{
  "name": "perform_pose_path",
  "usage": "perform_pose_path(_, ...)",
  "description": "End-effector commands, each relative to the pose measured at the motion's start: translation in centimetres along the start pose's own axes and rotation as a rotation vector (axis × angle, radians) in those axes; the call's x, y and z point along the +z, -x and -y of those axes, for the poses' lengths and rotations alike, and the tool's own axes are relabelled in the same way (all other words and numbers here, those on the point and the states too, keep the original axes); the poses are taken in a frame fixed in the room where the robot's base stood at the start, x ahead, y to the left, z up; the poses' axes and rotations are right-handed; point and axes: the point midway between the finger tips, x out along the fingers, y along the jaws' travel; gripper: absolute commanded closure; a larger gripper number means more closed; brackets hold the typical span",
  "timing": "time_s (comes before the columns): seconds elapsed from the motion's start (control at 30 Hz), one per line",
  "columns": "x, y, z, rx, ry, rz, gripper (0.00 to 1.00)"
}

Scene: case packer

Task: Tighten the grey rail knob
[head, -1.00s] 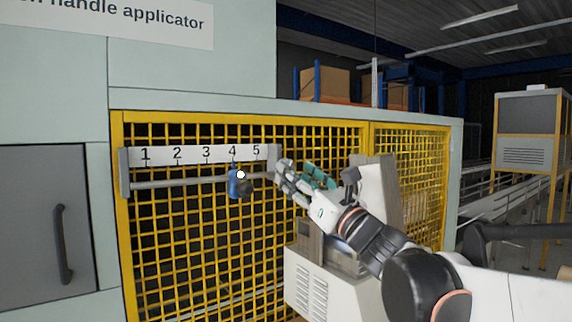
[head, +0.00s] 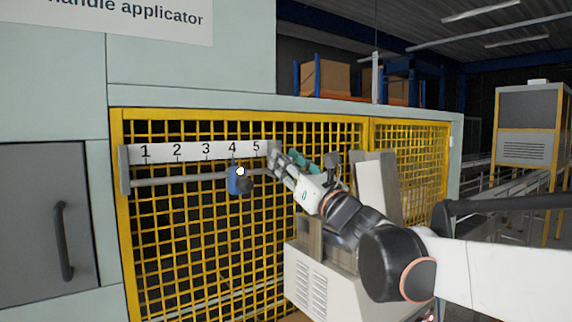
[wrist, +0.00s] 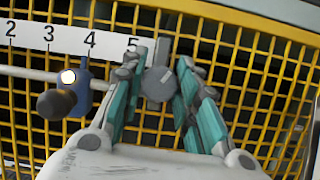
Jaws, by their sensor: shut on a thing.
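The grey rail knob (wrist: 158,84) is a round grey disc with a pale mark on its face, at the right end of the rail near number 5. My gripper (wrist: 160,88) has its teal-padded fingers on both sides of the knob, shut on it. In the head view my gripper (head: 276,160) reaches the rail's right end, and its fingers hide the knob there. The rail (head: 180,180) runs under a white strip (head: 190,152) numbered 1 to 5. A blue slider (head: 233,181) with a dark knob (wrist: 56,104) and a white round spot sits below number 4.
A yellow mesh guard (head: 200,240) stands behind the rail. A grey-white machine housing (head: 312,280) stands below my arm. A grey door with a dark handle (head: 63,240) is at the left.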

Motion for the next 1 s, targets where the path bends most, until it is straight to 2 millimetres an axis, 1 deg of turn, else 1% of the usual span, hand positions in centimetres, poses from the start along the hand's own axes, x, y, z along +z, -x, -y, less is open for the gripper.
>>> perform_pose_path(0.17, 0.0, 0.0, 0.0, 0.005, 0.012, -0.001, 0.95)
perform_pose_path(0.37, -0.02, 0.03, 0.07, 0.033, 0.082, -0.003, 0.95)
perform_pose_path(0.8, 0.0, -0.01, 0.01, 0.146, 0.353, -0.015, 0.95)
perform_pose_path(1.0, -0.01, 0.01, 0.01, 0.182, 0.441, -0.019, 0.95)
